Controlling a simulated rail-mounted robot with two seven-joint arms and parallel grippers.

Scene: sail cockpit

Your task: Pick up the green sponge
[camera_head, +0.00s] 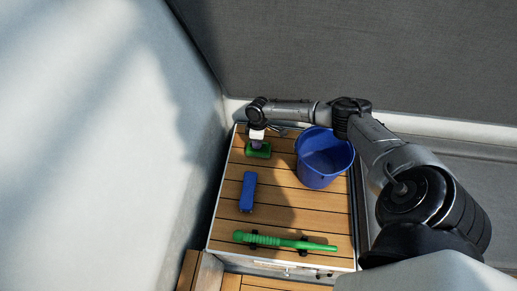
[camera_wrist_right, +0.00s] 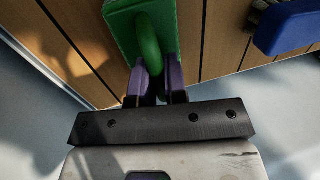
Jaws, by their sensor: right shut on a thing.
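The green sponge (camera_head: 264,153) is at the far left of the slatted wooden top in the head view. In the right wrist view it is a green block (camera_wrist_right: 122,35) with a rounded green handle on it. My right gripper (camera_head: 257,143) comes down on it from above. In the wrist view its purple fingers (camera_wrist_right: 159,84) are shut on the green handle. I cannot tell whether the sponge touches the wood. My left gripper is in neither view.
A blue bucket (camera_head: 322,160) stands to the right of the sponge. A blue block-like item (camera_head: 248,191) and a long green handled tool (camera_head: 285,241) lie nearer on the wooden top (camera_head: 282,215). A pale wall (camera_head: 110,150) rises on the left.

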